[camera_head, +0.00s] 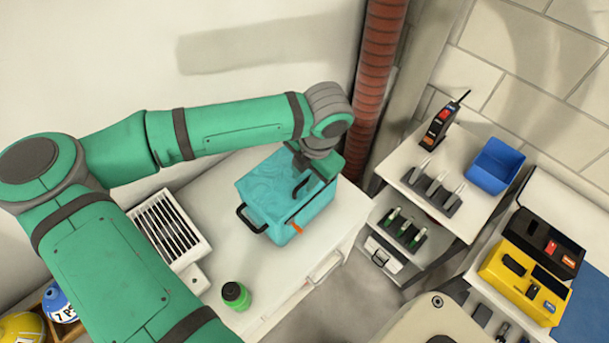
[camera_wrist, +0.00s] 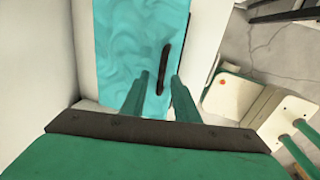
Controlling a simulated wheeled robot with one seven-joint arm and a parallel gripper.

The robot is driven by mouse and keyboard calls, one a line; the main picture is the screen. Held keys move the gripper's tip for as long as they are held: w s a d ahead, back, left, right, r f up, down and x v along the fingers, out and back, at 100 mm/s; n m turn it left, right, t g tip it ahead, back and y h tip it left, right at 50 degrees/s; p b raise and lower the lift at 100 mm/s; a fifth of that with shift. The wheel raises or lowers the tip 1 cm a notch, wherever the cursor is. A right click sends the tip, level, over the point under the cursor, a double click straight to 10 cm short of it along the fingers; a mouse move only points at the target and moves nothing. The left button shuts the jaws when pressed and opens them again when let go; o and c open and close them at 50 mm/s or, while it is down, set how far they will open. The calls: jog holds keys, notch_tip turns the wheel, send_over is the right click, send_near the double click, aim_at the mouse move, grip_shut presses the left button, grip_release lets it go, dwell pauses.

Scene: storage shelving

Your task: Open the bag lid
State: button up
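The bag is a teal, box-shaped cooler (camera_head: 262,188) with a shut lid. It stands on the white cabinet top in the head view and fills the upper middle of the wrist view (camera_wrist: 115,40). A black handle (camera_head: 300,188) is on its lid. In the wrist view this handle (camera_wrist: 164,62) shows between and just beyond my two fingertips. My gripper (camera_wrist: 160,75) is open, with a gap between its green fingers, and holds nothing. In the head view my gripper (camera_head: 312,172) is over the bag's right end. Contact with the handle cannot be told.
A green jar (camera_head: 236,296) stands in front of the bag. A white vented box (camera_head: 170,230) is to its left. A red-brown pipe (camera_head: 377,80) rises behind on the right. A shelf with a blue bin (camera_head: 495,166) stands further right.

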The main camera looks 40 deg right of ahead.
jog(key=shift+s, duration=0.1)
grip_shut()
dwell(1.3)
